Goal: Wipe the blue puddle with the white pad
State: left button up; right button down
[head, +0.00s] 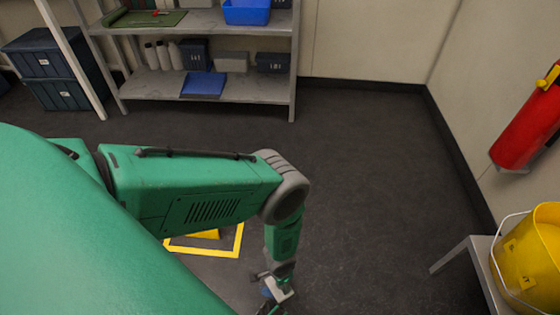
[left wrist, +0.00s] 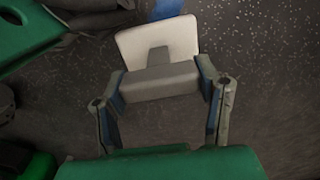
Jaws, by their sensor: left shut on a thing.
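The white pad (left wrist: 182,38) shows in the left wrist view, with a grey block-shaped handle (left wrist: 160,82) on its near side. My left gripper (left wrist: 161,77) is shut on this handle, one finger on each side. A strip of the blue puddle (left wrist: 166,8) shows on the dark floor just beyond the pad's far edge; the rest is hidden or out of frame. Whether the pad touches the floor I cannot tell. In the head view my left gripper (head: 274,288) is low at the bottom edge, with its tips partly cut off. My right gripper is in neither view.
A yellow floor outline (head: 238,240) with a yellow object (head: 206,234) lies partly behind my arm. A metal shelf (head: 250,88) stands at the back, dark bins (head: 62,92) at left. A yellow bucket (head: 530,262) on a bench (head: 462,256) is at right. The middle floor is clear.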

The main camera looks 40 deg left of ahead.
pick_arm(q)
jog(key=r, duration=0.1)
jog(key=d+r+p, duration=0.1)
jog(key=shift+r, duration=0.3)
jog(key=shift+a+f, duration=0.15)
jog(key=shift+a, duration=0.2)
